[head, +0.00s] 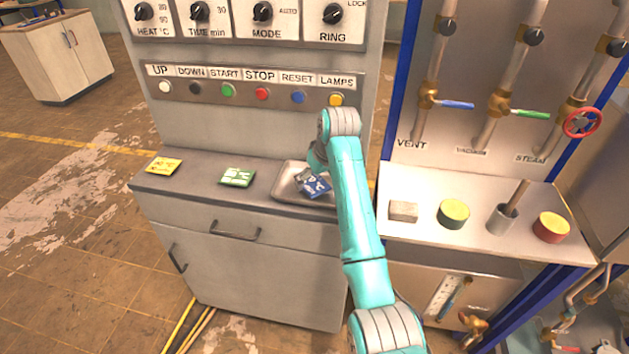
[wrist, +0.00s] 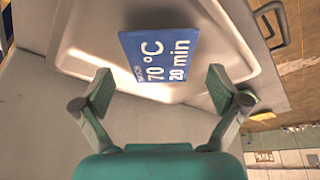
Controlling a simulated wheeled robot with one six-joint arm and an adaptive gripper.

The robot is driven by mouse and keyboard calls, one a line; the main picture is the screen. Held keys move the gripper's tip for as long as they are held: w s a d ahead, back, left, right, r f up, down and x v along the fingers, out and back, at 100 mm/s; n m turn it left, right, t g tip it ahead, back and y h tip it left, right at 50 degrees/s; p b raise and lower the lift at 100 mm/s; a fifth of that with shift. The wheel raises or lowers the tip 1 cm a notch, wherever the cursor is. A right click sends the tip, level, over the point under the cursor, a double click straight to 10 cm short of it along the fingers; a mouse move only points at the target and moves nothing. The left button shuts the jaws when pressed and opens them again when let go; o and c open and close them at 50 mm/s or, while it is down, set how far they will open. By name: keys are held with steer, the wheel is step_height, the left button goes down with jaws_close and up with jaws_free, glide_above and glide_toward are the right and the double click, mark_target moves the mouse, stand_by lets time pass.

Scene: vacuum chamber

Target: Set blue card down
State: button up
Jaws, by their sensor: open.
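The blue card (head: 315,187) lies in the metal tray (head: 284,192) on the grey cabinet's ledge. In the wrist view the blue card (wrist: 160,55) shows white print reading 70 °C and 20 min, and the pale tray (wrist: 88,58) is around it. My gripper (wrist: 160,90) is open, its two fingers apart on either side of the card's near edge, not touching it. In the head view my gripper (head: 312,174) is at the tray, partly hidden by my arm. I cannot tell whether the card lies fully flat.
A yellow card (head: 164,166) and a green card (head: 238,177) lie on the ledge left of the tray. Buttons (head: 263,94) and knobs are on the panel above. At right, a shelf holds a grey block (head: 403,211), a mortar (head: 502,218) and two round tins (head: 453,213).

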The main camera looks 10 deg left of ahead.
steer(key=v, duration=1)
steer(key=shift+r, duration=0.2)
steer(key=shift+s, duration=0.15)
